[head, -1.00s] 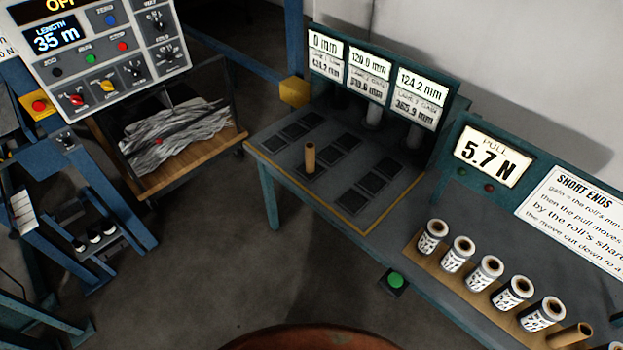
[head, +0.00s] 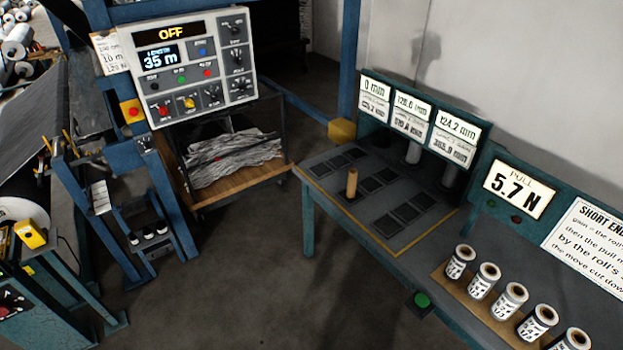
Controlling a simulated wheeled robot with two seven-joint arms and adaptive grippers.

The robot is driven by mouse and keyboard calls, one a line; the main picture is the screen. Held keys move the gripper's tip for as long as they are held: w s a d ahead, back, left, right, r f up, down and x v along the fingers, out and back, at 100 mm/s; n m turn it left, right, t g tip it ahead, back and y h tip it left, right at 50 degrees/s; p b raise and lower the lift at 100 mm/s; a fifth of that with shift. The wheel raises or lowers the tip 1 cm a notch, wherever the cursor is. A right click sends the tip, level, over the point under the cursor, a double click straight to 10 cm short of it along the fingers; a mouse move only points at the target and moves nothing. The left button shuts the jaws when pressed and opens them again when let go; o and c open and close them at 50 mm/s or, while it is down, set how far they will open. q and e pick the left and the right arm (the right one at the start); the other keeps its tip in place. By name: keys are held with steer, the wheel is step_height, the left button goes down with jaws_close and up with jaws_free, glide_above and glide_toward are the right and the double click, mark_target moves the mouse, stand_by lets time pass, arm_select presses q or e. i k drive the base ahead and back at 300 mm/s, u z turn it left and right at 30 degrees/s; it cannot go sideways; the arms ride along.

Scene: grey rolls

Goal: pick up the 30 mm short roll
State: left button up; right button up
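Several short white rolls with printed labels stand upright in a slanting row on a wooden strip (head: 468,304) at the lower right. The nearest to the middle is the first roll (head: 459,263); then come a second roll (head: 482,282) and a third roll (head: 508,302). The last in view is cut by the bottom edge. Their labels are too small to read, so I cannot tell which is 30 mm. Neither of my grippers is in view.
A bare brown tube (head: 352,184) stands on the dark padded bench (head: 330,205), below three millimetre displays. A pull display (head: 519,190) reads 5.7 N. A control panel (head: 196,65) reads OFF and 35 m. A green button (head: 422,300) sits at the bench front. The middle floor is clear.

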mark_target(352, 188)
steer(key=u, duration=0.65)
steer(key=i, duration=1.15)
steer(key=z, duration=0.4)
